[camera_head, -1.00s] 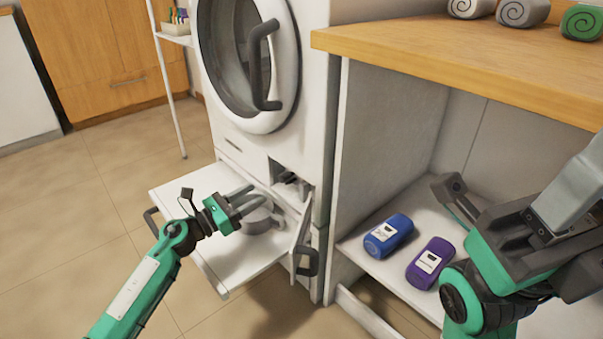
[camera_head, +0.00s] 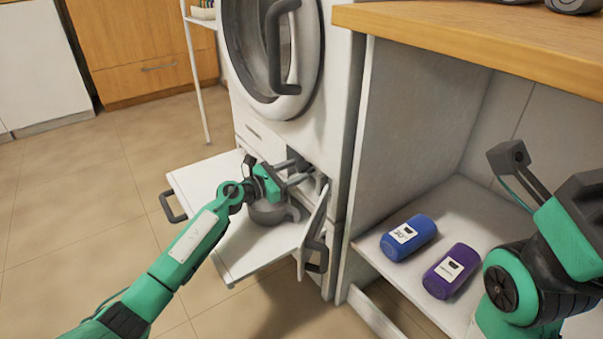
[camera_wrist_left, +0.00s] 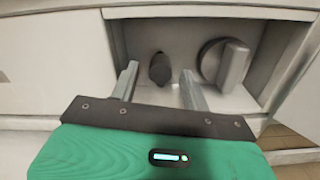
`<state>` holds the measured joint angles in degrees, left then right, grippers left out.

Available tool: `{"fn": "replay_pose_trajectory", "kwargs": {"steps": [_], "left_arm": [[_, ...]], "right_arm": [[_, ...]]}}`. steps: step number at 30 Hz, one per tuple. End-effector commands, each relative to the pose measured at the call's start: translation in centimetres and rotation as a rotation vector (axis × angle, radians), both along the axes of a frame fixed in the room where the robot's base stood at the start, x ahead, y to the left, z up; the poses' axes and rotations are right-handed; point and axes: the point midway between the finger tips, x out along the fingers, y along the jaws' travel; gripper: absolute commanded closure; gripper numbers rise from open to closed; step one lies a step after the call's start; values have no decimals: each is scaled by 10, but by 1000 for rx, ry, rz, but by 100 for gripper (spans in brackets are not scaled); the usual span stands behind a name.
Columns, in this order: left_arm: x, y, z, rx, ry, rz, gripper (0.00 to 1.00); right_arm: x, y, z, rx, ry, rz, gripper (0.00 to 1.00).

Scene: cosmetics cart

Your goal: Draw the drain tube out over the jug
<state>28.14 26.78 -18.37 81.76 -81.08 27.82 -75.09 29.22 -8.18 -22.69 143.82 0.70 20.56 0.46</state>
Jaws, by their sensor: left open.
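The drain tube (camera_wrist_left: 160,68) is a short dark round stub inside the open recess low on the washer's front. In the left wrist view it lies between the two finger tips of my left gripper (camera_wrist_left: 160,82), which is open. In the head view my left gripper (camera_head: 300,173) is at the recess, and the tube is hard to make out there. The grey jug (camera_head: 268,213) stands on the pulled-out white shelf below my left gripper, partly covered by it. My right gripper (camera_head: 518,170) is at the right, partly cut off, away from the washer.
A grey round knob (camera_wrist_left: 226,65) sits right of the tube in the recess. The small flap door (camera_head: 314,232) hangs open beside the recess. A blue bottle (camera_head: 409,238) and a purple bottle (camera_head: 451,271) lie on the lower shelf (camera_head: 465,215) at right.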

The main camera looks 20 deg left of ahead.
Motion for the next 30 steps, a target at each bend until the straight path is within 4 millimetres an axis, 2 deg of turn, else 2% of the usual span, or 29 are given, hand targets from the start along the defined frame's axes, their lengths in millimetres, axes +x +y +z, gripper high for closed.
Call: {"fn": "replay_pose_trajectory", "kwargs": {"steps": [6,17,18,25,30], "left_arm": [[19,-15,-1,-1,-1,0,53],[23,-18,0,-1,1,0,53],[23,-18,0,-1,1,0,55],[23,-18,0,-1,1,0,100],[22,-17,0,-1,1,0,100]], "right_arm": [[-2,-1,-3,5,-4,3,64],[-4,-2,1,14,-14,4,64],[-4,-3,1,15,-14,4,64],[-4,-3,1,17,-11,6,64],[-4,-2,1,16,-11,7,64]]}}
